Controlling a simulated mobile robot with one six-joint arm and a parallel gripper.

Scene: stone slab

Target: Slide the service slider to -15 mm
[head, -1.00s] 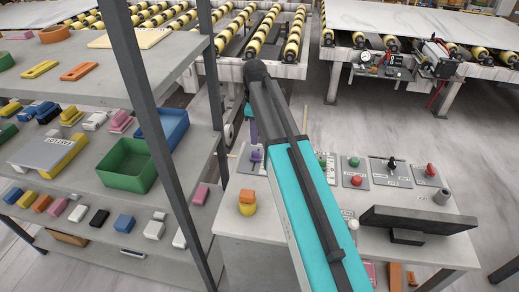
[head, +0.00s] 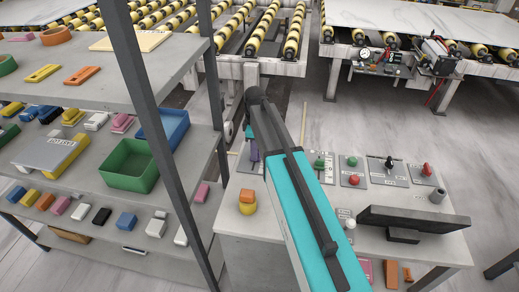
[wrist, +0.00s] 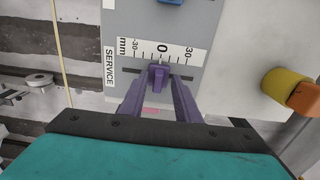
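The service slider's dark purple knob (wrist: 158,76) shows in the wrist view, on a grey panel (wrist: 122,88) marked SERVICE. Its white scale (wrist: 155,50) reads in mm from -30 at left to 30 at right. The knob stands near the 0 mark, perhaps a touch left of it. Whether the fingertips reach down to knob depth I cannot tell. In the head view my arm partly hides the gripper and the slider.
Head view: more controls (head: 390,165) and a dark screen (head: 413,219) stand right of my arm. A shelf post (head: 165,130) rises at left.

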